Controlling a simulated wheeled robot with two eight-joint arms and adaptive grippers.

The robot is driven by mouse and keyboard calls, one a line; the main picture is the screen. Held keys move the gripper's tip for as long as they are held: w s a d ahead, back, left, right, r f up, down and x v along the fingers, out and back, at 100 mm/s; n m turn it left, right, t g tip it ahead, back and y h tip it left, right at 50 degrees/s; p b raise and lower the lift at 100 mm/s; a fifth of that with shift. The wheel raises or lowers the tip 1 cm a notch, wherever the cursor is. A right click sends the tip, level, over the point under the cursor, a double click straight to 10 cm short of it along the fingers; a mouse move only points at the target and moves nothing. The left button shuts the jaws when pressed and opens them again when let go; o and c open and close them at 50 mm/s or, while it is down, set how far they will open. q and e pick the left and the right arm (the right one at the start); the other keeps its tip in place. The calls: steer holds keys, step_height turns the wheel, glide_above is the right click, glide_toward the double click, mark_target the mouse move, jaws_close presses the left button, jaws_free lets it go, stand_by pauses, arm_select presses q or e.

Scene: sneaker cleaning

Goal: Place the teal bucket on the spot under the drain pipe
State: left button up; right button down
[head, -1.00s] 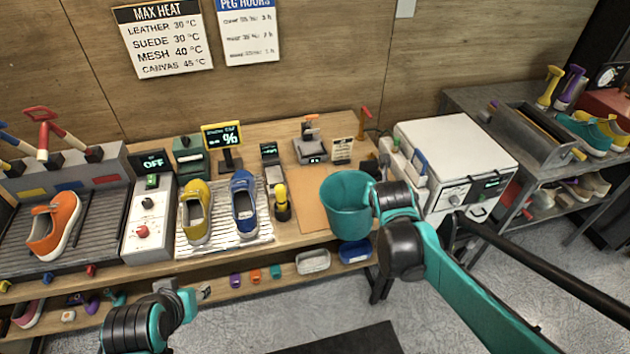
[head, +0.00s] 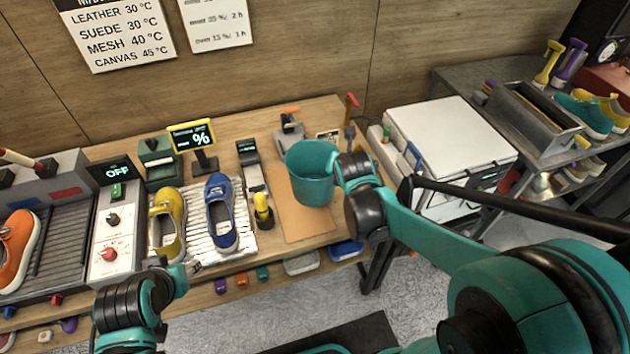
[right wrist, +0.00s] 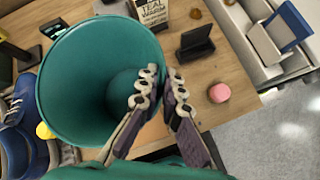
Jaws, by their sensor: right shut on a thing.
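The teal bucket (head: 311,182) is upright in front of my right arm in the head view, over the bench's brown board. It fills the left of the right wrist view (right wrist: 85,75), where its open mouth and empty inside show. My right gripper (right wrist: 163,88) is shut on the bucket's rim, one finger inside the wall and one outside. The head view does not clearly show whether the bucket touches the board. My left gripper (head: 190,268) is low in front of the bench, away from the bucket; its jaws are too small to read. I cannot make out a drain pipe or a marked spot.
A white machine (head: 448,135) stands right of the bench, and a grey shelf (head: 455,78) with shoes is beyond it. A blue sneaker (head: 221,212), a yellow sneaker (head: 168,222) and a yellow-topped bottle (head: 262,208) are left of the bucket. Open floor lies in front.

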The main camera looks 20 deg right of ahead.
mark_target(320, 175)
steer(key=w+a+f, duration=0.2)
steer(key=w+a+f+b, duration=0.1)
steer(key=w+a, duration=0.1)
steer(key=shift+w+a+f+b, duration=0.1)
steer(key=shift+w+f+b, duration=0.2)
steer(key=shift+f, duration=0.1)
step_height(320, 175, down, 3)
steer(key=shift+s+f+b, duration=0.1)
steer(key=shift+f+b, duration=0.05)
steer(key=shift+b, duration=0.65)
steer(key=shift+f, duration=0.3)
steer(key=shift+f, duration=0.1)
steer(key=c, duration=1.7)
jaws_free()
